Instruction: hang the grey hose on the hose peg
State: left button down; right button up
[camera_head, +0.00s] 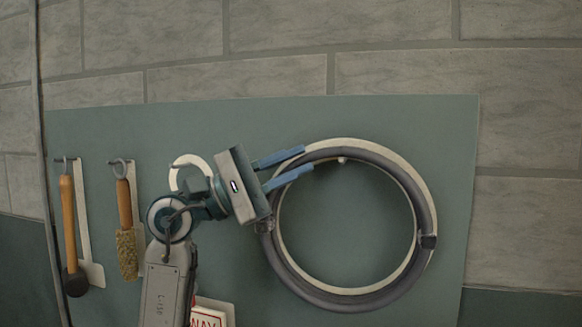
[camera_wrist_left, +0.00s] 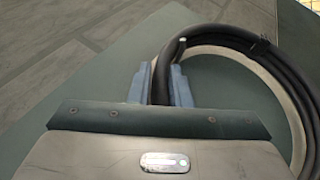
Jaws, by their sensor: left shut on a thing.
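The grey hose (camera_head: 427,212) is a coiled ring with dark bands, in front of a green board. It also shows in the left wrist view (camera_wrist_left: 250,45). My left gripper (camera_head: 307,160) is shut on the hose at its upper left; in the left wrist view the hose passes between the blue fingers. The hose peg (camera_head: 342,160) shows as a small pale tip just inside the top of the ring, right of my fingertips. It also shows in the left wrist view (camera_wrist_left: 177,50). I cannot tell whether the hose rests on it. My right gripper is not in view.
The green board (camera_head: 400,118) has a cream ring outline behind the hose. A hammer (camera_head: 68,220) and a brush (camera_head: 126,230) hang at the left. A red and white sign (camera_head: 207,318) shows partly below my left arm. The board right of the hose is clear.

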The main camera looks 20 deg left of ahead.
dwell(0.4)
pick_arm(q)
jog(key=c, duration=1.3)
grip_release()
jog(key=shift+o, duration=0.2)
jog(key=shift+s, duration=0.1)
jog(key=shift+f, duration=0.1)
jog(key=shift+a+f+b, duration=0.2)
jog(key=shift+a+b, duration=0.1)
jog(key=b+v, duration=0.5)
jog(key=v, duration=0.5)
jog(key=shift+b, duration=0.3)
jog(key=shift+s+a+r, duration=0.1)
jog(key=shift+r, duration=0.05)
